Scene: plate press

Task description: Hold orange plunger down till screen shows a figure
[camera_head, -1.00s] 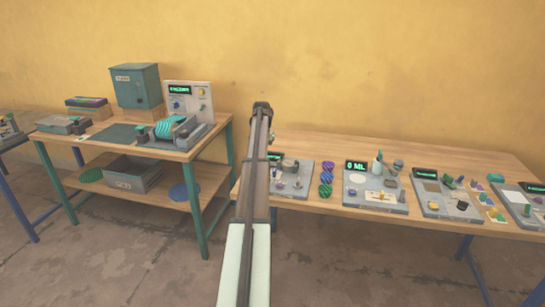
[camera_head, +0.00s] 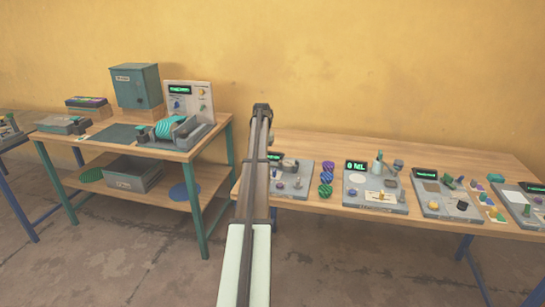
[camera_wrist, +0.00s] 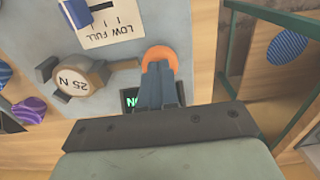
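The orange plunger (camera_wrist: 157,57) shows in the wrist view as a round orange cap at the tips of my gripper (camera_wrist: 158,66). My gripper's two grey fingers are together and lie over the cap, covering part of it. I cannot tell how far down the plunger is. The small dark screen (camera_wrist: 130,99) has green characters, mostly hidden by the fingers; an N shows. A round part marked 25 N (camera_wrist: 75,85) and a LOW FULL plate (camera_wrist: 108,22) are on the same grey device (camera_head: 297,188). In the head view my arm hides the plunger.
A screen reading 0 ML (camera_head: 356,165) belongs to the station to the right. A green-framed table (camera_head: 190,152) with other equipment stands at the left, across a gap.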

